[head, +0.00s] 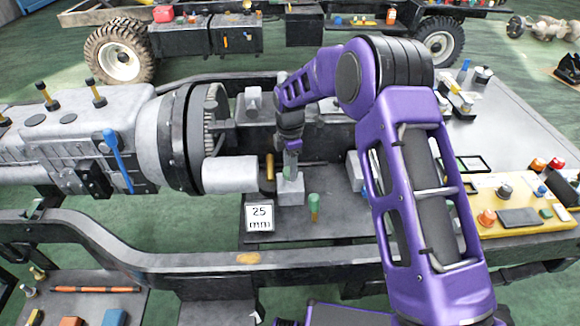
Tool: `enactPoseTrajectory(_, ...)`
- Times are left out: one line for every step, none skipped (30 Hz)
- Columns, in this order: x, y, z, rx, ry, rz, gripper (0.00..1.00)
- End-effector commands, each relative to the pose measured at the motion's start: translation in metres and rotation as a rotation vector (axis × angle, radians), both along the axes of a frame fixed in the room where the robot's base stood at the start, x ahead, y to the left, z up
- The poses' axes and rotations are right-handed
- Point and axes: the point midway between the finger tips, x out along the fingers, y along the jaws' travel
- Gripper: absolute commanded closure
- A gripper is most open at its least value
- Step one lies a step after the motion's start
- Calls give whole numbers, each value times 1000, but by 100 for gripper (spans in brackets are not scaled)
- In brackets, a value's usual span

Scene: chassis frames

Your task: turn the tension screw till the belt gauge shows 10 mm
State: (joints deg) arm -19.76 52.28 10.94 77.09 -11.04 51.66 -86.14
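The belt gauge (259,217) is a small white sign on the dark plate and reads 25 mm. My purple arm reaches down from the upper right, and my gripper (291,148) points down over a grey block (290,192). A narrow green piece shows at the gripper's tip, just above the block; it may be the tension screw, but the gripper hides much of it. I cannot tell whether the fingers are shut on it. A separate green-topped peg (314,203) stands upright on the plate, right of the block.
A large grey gearbox with a toothed ring (212,120) lies left of the gripper, with a pale cylinder (230,174) close by. A dark chassis rail (200,262) runs in front. A yellow tray (500,212) and loose parts lie on the bench at right.

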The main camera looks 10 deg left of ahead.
Motion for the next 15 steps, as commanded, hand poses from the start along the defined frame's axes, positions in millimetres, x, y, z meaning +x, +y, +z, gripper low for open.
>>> enactPoseTrajectory(0, 0, 0, 0, 0, 0, 69)
enactPoseTrajectory(0, 0, 0, 0, 0, 0, 75)
enactPoseTrajectory(0, 0, 0, 0, 0, 0, 82)
enactPoseTrajectory(0, 0, 0, 0, 0, 0, 87)
enactPoseTrajectory(0, 0, 0, 0, 0, 0, 93)
enactPoseTrajectory(0, 0, 0, 0, 0, 0, 100)
enactPoseTrajectory(0, 0, 0, 0, 0, 0, 100)
enactPoseTrajectory(0, 0, 0, 0, 0, 0, 100)
enactPoseTrajectory(0, 0, 0, 0, 0, -1, 100)
enactPoseTrajectory(0, 0, 0, 0, 0, -3, 100)
enactPoseTrajectory(0, 0, 0, 0, 0, -5, 100)
enactPoseTrajectory(0, 0, 0, 0, 0, -10, 100)
enactPoseTrajectory(0, 0, 0, 0, 0, -14, 100)
enactPoseTrajectory(0, 0, 0, 0, 0, -21, 100)
enactPoseTrajectory(0, 0, 0, 0, 0, -32, 100)
